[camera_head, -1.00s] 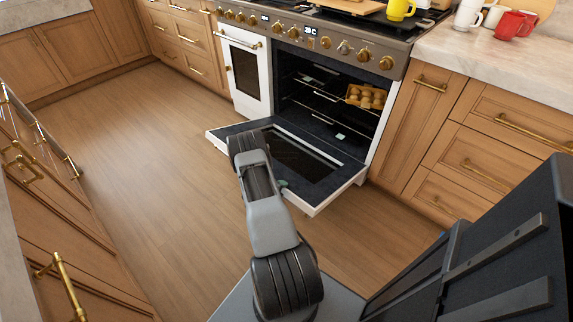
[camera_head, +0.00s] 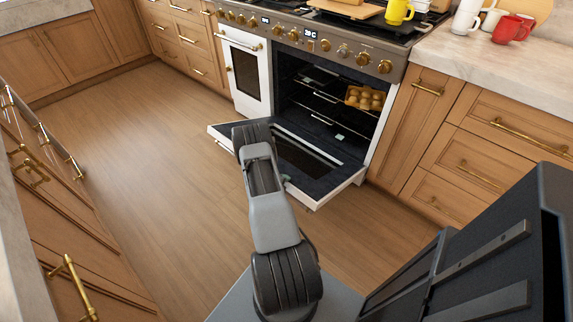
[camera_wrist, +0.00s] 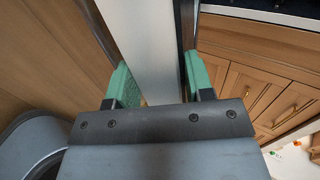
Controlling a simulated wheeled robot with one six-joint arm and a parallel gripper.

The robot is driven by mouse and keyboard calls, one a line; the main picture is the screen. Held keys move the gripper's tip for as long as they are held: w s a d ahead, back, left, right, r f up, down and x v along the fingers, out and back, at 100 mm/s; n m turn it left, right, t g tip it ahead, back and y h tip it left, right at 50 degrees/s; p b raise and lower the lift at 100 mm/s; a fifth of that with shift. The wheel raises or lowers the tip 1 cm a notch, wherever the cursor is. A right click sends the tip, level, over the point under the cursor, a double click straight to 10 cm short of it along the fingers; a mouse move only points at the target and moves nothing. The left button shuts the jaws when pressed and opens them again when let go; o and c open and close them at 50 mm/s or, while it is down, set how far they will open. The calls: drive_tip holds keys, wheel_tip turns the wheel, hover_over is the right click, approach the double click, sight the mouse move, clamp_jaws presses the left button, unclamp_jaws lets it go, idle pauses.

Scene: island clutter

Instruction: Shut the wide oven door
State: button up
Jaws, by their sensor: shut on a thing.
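The wide oven door (camera_head: 333,182) is hinged down and hangs open in front of the oven, its dark inner face and glass turned up. My gripper is mostly hidden behind my arm in the head view, where a green fingertip (camera_head: 286,178) shows at the door. In the wrist view the green fingers of my gripper (camera_wrist: 157,70) stand on either side of the white door edge (camera_wrist: 145,35) and hold it. The oven cavity (camera_head: 300,88) is open, with racks and a tray of round brown food (camera_head: 365,98) inside.
A narrow white oven door (camera_head: 246,76) to the left is closed. Wooden drawers (camera_head: 480,150) stand right of the oven, and a cabinet row with brass handles (camera_head: 68,265) is at the left. The wooden floor (camera_head: 140,150) between is clear.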

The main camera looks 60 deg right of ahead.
drive_tip(key=shift+d+r+p, duration=0.25)
drive_tip(key=shift+r+p, duration=0.05)
drive_tip(key=shift+r, duration=0.2)
drive_tip(key=shift+d+r+p, duration=0.25)
drive_tip(key=shift+r+p, duration=0.05)
drive_tip(key=shift+r, duration=0.3)
drive_tip(key=shift+y, duration=0.6)
drive_tip(key=shift+s+d+r+p, duration=0.1)
drive_tip(key=shift+d+r+p, duration=0.4)
drive_tip(key=shift+r+p, duration=0.35)
drive_tip(key=shift+s+d+r+p, duration=0.1)
drive_tip(key=shift+d+r+p, duration=0.45)
drive_tip(key=shift+r, duration=0.4)
drive_tip(key=shift+d+r+p, duration=0.4)
drive_tip(key=shift+r+p, duration=0.2)
drive_tip(key=shift+r, duration=0.1)
drive_tip(key=shift+y, duration=0.8)
drive_tip(key=shift+s+d+r+p, duration=0.1)
drive_tip(key=shift+d+r+p, duration=0.45)
drive_tip(key=shift+r+p, duration=0.25)
drive_tip(key=shift+s+d+r+p, duration=0.1)
drive_tip(key=shift+d+r+p, duration=0.5)
drive_tip(key=shift+r+p, duration=0.2)
drive_tip(key=shift+d+r+p, duration=0.55)
drive_tip(key=shift+r+p, duration=0.2)
drive_tip(key=shift+r, duration=0.1)
